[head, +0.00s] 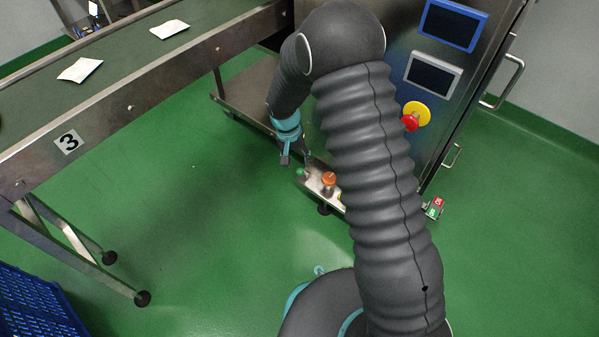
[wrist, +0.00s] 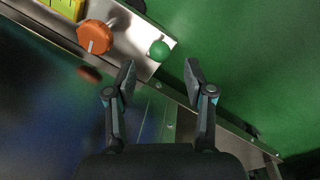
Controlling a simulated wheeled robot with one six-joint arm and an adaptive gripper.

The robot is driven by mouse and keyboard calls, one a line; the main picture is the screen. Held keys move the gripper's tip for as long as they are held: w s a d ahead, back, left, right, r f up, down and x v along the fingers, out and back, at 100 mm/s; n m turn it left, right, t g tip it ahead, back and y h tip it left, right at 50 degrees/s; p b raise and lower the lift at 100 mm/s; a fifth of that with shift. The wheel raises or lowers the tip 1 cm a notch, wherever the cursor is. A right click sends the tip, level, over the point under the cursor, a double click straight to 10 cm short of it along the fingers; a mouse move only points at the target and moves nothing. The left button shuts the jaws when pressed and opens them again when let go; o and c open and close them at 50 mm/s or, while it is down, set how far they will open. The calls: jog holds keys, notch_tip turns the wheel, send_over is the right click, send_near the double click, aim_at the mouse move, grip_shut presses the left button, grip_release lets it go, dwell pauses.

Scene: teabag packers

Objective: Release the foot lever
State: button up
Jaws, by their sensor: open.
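A small green ball knob (wrist: 159,50) sits at the end of a pale metal ledge low on the machine; it also shows in the head view (head: 300,173). An orange knob (wrist: 96,37) stands beside it on the ledge and shows in the head view (head: 329,178). I cannot tell for certain which of these parts is the foot lever. My gripper (wrist: 159,76) is open and empty, its fingers spread, with the green knob between and beyond the tips in the wrist view. In the head view my gripper (head: 297,158) is just above the ledge's left end.
A yellow part (wrist: 66,8) lies past the orange knob. The steel cabinet (head: 395,140) carries two screens and a red stop button (head: 410,122). A conveyor (head: 130,75) with white sachets runs at left. A blue crate (head: 35,305) stands at lower left. Green floor is clear between.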

aim_at(299, 169)
jog(key=f, duration=0.4)
jog(key=d+f, duration=0.1)
jog(key=f, duration=0.1)
jog(key=shift+b, duration=0.35)
grip_shut()
